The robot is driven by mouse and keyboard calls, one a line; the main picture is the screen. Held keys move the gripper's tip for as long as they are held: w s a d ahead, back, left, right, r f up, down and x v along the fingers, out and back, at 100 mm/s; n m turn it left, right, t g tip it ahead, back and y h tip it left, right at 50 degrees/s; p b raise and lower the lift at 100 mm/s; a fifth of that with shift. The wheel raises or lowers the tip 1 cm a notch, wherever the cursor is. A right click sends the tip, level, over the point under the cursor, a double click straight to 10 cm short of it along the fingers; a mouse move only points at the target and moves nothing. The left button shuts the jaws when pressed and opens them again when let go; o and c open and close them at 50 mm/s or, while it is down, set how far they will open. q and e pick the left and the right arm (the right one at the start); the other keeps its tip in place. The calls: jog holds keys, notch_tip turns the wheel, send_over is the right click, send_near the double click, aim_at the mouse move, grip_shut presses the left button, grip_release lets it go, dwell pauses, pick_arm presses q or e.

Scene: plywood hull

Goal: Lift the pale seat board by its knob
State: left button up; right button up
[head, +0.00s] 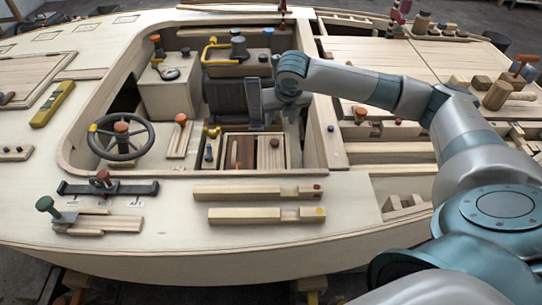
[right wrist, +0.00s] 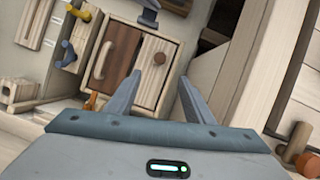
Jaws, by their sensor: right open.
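The pale seat board (head: 271,158) lies in a wooden frame in the cockpit floor, beside a darker reddish board (head: 241,152). Its round brown knob (head: 274,142) stands on top. In the right wrist view the pale board (right wrist: 150,85) and knob (right wrist: 159,58) show beyond my fingertips, with the knob in line with the gap between them. My right gripper (head: 262,122) hangs over the cockpit, just behind the frame in the head view. In the right wrist view my right gripper (right wrist: 160,82) is open and empty, apart from the knob. My left gripper is out of view.
A steering wheel (head: 121,137) stands left of the frame. A small board with an orange knob (head: 180,119) and yellow and blue pegs (head: 209,150) sit close to its left. Cockpit walls (head: 328,132) rise at the right. Two pale bars (head: 250,215) lie on the near deck.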

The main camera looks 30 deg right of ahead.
send_over(275, 141)
jog(key=s+a, duration=0.1)
jog(key=s, duration=0.2)
jog(key=f, duration=0.9)
jog(key=shift+w+f, duration=0.25)
jog(key=shift+f, duration=0.15)
jog(key=shift+x, duration=2.6)
jog(key=shift+r, duration=0.1)
grip_shut()
